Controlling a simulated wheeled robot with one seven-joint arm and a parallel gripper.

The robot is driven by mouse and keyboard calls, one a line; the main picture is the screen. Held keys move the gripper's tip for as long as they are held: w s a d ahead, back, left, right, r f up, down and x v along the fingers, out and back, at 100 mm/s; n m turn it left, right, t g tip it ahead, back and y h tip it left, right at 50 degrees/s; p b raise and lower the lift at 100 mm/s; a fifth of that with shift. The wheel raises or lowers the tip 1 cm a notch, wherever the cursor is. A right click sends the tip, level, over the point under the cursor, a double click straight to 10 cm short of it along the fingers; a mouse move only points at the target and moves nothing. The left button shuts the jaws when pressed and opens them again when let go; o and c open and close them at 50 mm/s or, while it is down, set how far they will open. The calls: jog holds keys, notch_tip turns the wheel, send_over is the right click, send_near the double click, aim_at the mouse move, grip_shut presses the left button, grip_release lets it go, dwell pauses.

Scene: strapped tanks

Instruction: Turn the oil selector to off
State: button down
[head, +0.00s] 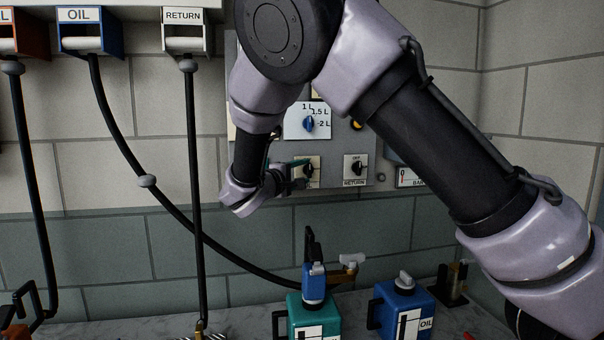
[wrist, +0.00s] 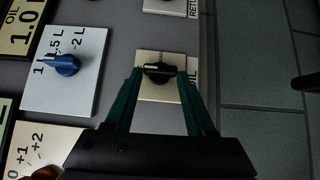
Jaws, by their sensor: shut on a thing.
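The oil selector is a black knob (wrist: 158,72) on a cream plate (wrist: 150,92) marked OIL, seen in the wrist view. In that view the knob's bar lies crosswise between the two green fingers of my gripper (wrist: 160,76). My gripper is shut on the knob, a finger at each end of its bar. In the head view my gripper (head: 300,168) reaches the panel from the left and partly covers the oil selector (head: 310,169). The small marking above the knob is too small to read.
A blue dial (head: 309,123) marked in litres sits above on the grey panel (head: 338,150). The RETURN selector (head: 355,168) is to the right. Hoses hang at left. A teal jug (head: 297,313) and a blue OIL jug (head: 385,310) stand below on the counter.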

jog(key=shift+c, duration=1.2)
grip_release()
jog(key=v, duration=1)
jog(key=shift+s+a, duration=0.2)
jog(key=shift+s, duration=0.15)
